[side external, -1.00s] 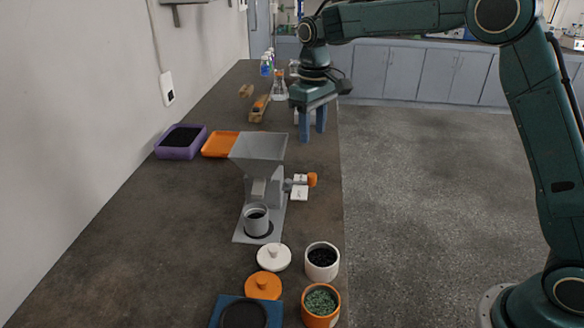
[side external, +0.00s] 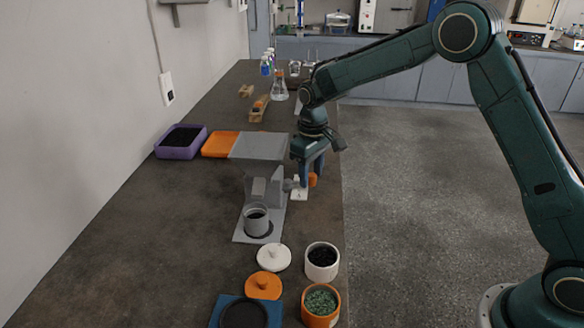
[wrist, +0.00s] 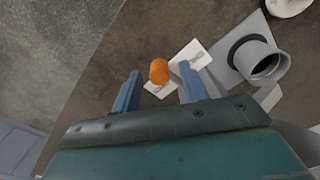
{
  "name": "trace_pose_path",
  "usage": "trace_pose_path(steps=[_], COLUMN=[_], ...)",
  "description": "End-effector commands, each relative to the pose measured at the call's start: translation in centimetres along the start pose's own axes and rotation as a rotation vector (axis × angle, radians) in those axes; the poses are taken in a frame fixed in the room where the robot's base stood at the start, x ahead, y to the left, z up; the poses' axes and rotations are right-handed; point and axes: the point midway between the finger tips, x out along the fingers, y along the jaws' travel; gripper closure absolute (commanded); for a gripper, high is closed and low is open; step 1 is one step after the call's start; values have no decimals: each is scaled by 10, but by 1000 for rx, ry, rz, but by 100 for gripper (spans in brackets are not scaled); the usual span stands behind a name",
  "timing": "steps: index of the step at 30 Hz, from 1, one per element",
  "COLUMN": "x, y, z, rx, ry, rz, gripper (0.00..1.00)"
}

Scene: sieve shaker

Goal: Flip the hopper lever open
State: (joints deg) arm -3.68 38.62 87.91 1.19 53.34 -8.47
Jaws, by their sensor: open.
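The grey hopper (side external: 259,146) stands on its base plate in the middle of the bench. Its lever has an orange knob (side external: 312,179) at the right side of the hopper; the knob also shows in the wrist view (wrist: 159,71). My gripper (side external: 309,182) is at the knob, pointing down. In the wrist view my gripper (wrist: 158,88) is open, with one blue finger on each side of the knob and gaps visible. White label cards (wrist: 190,60) lie beside the knob. The lever's arm is mostly hidden by my gripper in the side view.
A grey cup (side external: 256,221) sits on the hopper's base plate. White and orange lids (side external: 263,285), a white jar (side external: 322,262) and an orange jar (side external: 320,304) stand in front. A purple tray (side external: 180,142) and an orange tray (side external: 219,144) lie behind left.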

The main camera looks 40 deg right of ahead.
Motion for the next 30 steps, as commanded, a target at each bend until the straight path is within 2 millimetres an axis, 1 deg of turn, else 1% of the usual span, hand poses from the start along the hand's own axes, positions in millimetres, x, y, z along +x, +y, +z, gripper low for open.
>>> trace_pose_path(steps=[3,11,12,14,15,17,18,25,30], x=[5,6,6,6,6,5,5,5,6], y=[0,0,0,0,0,0,0,1,5], z=[0,0,0,0,0,0,0,-1,-5], rx=[0,0,0,0,0,0,0,-18,-93], ry=[-1,0,0,0,0,0,0,2,5], rz=[0,0,0,0,0,0,0,1,1], gripper=[57,57,59,70,78,90,98,99,99])
